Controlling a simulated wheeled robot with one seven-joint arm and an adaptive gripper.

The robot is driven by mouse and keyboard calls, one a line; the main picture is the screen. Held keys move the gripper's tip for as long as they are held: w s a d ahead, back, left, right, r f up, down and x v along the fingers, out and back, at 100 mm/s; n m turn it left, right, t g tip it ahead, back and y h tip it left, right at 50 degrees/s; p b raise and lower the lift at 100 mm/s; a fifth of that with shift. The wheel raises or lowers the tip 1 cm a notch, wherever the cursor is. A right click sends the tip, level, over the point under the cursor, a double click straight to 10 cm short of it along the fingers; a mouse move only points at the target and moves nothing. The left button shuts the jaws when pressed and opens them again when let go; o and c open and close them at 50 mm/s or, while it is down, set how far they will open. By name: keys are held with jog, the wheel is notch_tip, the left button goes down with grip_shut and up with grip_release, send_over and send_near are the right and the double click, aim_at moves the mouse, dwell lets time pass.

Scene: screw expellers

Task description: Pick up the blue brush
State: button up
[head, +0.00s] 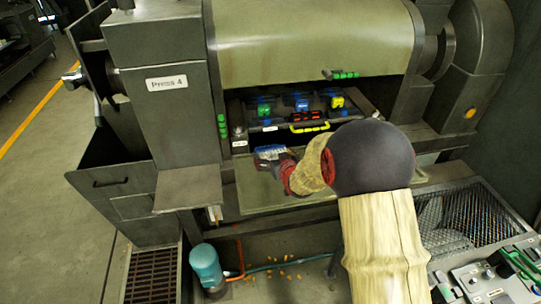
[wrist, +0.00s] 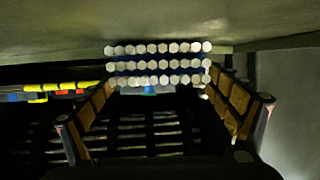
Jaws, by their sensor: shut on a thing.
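The blue brush (head: 270,151) shows in the head view at the tip of my gripper (head: 284,163), in front of the opening of the press. In the wrist view the brush (wrist: 158,65) has rows of pale bristle tufts facing the camera with blue between them. My gripper (wrist: 158,88) has one finger on each side of it and is shut on the brush. The brush's handle cannot be made out.
The press (head: 182,122), labelled "Press 4", has an opening with blue, green, red and yellow items inside. A yellow-handled item (head: 310,128) lies near its front. A blue-green cylinder (head: 207,267) stands at the lower left. The floor at far left is clear.

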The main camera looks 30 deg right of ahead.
jog(key=c, duration=0.5)
jog(key=shift+r, duration=0.6)
notch_tip(320, 180, up, 2)
jog(key=shift+r+p, duration=0.15)
jog(key=shift+p, duration=0.45)
jog(key=r+p+v, duration=0.1)
jog(key=v, duration=0.7)
jog(key=w+a+r+p+v, duration=0.1)
jog(key=r+p+v, duration=0.1)
jog(key=v, duration=0.6)
jog(key=shift+a, duration=0.35)
